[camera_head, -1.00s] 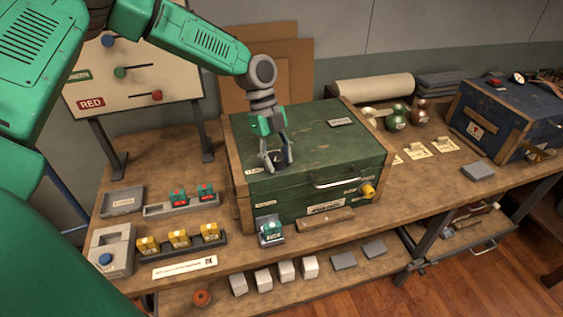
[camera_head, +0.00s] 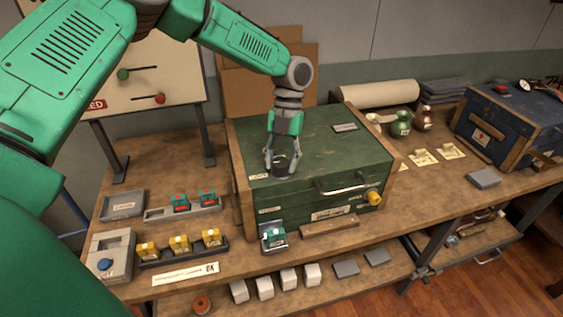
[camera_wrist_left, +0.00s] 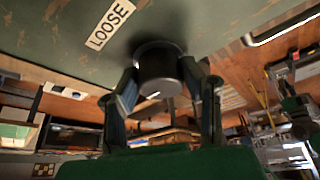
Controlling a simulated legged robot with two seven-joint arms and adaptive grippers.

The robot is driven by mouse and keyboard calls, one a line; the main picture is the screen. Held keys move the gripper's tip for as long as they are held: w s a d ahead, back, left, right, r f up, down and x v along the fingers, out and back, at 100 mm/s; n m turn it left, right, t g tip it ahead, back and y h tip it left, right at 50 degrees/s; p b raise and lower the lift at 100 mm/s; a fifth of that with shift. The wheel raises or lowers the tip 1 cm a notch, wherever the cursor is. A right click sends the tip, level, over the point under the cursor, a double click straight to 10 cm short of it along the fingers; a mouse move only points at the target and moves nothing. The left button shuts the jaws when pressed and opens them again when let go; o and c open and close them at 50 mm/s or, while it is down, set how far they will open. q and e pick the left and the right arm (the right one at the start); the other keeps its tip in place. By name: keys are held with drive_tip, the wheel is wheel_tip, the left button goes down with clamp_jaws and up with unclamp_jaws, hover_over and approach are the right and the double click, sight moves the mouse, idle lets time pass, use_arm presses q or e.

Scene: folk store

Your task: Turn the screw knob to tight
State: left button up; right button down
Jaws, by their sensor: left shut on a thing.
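The screw knob (camera_head: 280,168) is a short black cylinder on the front left of the green chest's lid (camera_head: 325,148). My left gripper (camera_head: 282,172) comes down on it from above, with one finger on each side. In the left wrist view the dark knob (camera_wrist_left: 158,70) sits between the two fingers, held by them. A white label reading LOOSE (camera_wrist_left: 110,25) is on the lid beside the knob. A small pale label (camera_head: 258,177) shows near the knob in the head view, too small to read. No tight mark is readable. My right gripper is out of view.
The chest has a metal handle (camera_head: 342,184) and a yellow knob (camera_head: 374,197) on its front. Trays with yellow blocks (camera_head: 180,243) and red-green blocks (camera_head: 193,201) stand left. A blue chest (camera_head: 500,125) stands right. The lid right of my gripper is mostly clear.

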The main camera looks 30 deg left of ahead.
use_arm(q)
drive_tip(key=shift+w+m+y, duration=0.15)
drive_tip(key=shift+m+y, duration=0.25)
drive_tip(key=shift+m, duration=0.7)
drive_tip(key=shift+d+m, duration=0.1)
drive_tip(key=shift+m, duration=0.3)
drive_tip(key=o, duration=1.1)
drive_tip(key=shift+o, duration=0.2)
drive_tip(key=shift+s, duration=0.2)
drive_tip(key=shift+w+r, duration=0.1)
drive_tip(key=v, duration=1.1)
drive_tip(key=shift+w+r, duration=0.25)
drive_tip(key=shift+w, duration=0.1)
drive_tip(key=shift+d, duration=0.15)
